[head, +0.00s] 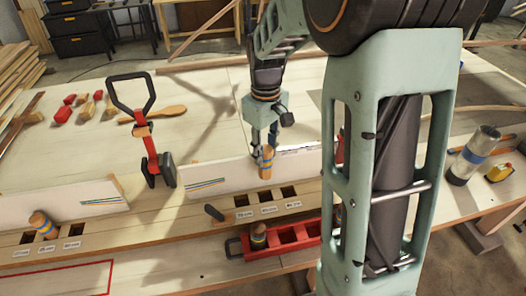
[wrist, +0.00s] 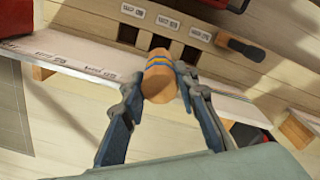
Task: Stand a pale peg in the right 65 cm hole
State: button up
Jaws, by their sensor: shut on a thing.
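My gripper (head: 265,147) is shut on a tan wooden peg (head: 266,163) with a blue and yellow band. The wrist view shows both fingers on the sides of the peg (wrist: 158,78). The peg is roughly upright, in front of the white board and behind the right-hand row of holes in the head view. That row has a left hole (head: 241,200), a middle hole (head: 265,196) and a right hole (head: 289,191), all dark and empty. Their labels (head: 268,210) are too small to read surely. In the wrist view the peg partly overlaps the middle hole (wrist: 160,43).
A banded peg (head: 42,224) stands in the left-hand row. A red tray (head: 285,236) holds another peg (head: 258,236). A dark handle (head: 213,212) lies beside the right-hand row. A red clamp (head: 152,150) stands behind. My arm hides part of the right side.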

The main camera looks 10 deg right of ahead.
aim_at(265, 173)
jog(key=shift+s+f+b, duration=0.1)
jog(key=shift+f+b, duration=0.5)
jog(key=shift+f, duration=0.2)
jog(key=shift+f+b, duration=2.5)
jog(key=shift+f, duration=0.95)
jog(key=shift+f+b, duration=1)
jog(key=shift+f, duration=0.45)
jog(key=o, duration=1.3)
jog(key=shift+c, duration=0.2)
jog(key=shift+r+p, duration=3.4)
jog(key=shift+r, duration=1.15)
